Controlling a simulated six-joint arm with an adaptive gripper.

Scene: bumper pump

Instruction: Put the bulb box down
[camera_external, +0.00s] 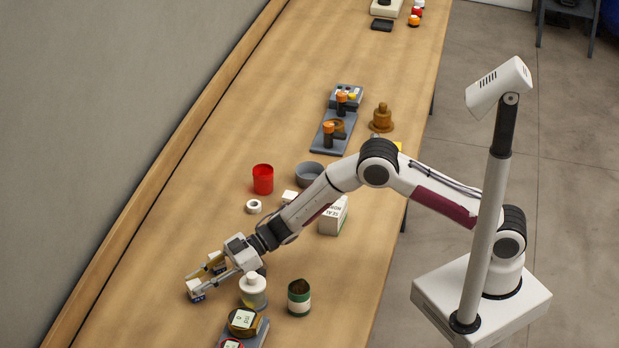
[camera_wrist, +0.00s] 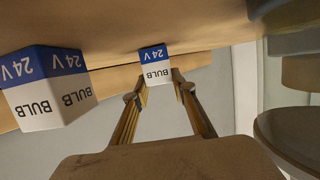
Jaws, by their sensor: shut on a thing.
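My gripper (camera_external: 207,279) reaches low over the left part of the table, in front of my arm. It is shut on a small white and blue bulb box (camera_external: 196,293) at its fingertips. In the wrist view the held bulb box (camera_wrist: 156,68) shows "BULB" and "24V" upside down between the fingertips (camera_wrist: 158,88). A second bulb box (camera_wrist: 46,88), with the same print, appears larger to the left of the fingers in that view. I cannot tell whether the held box touches the table.
A white-capped bottle (camera_external: 253,291) and a green jar (camera_external: 299,297) stand right of my gripper. A grey tray (camera_external: 262,333) with labelled round parts is at the front. A tape roll (camera_external: 254,206), red cup (camera_external: 263,179) and white seal box (camera_external: 334,215) stand farther back. Bare table lies left of the gripper.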

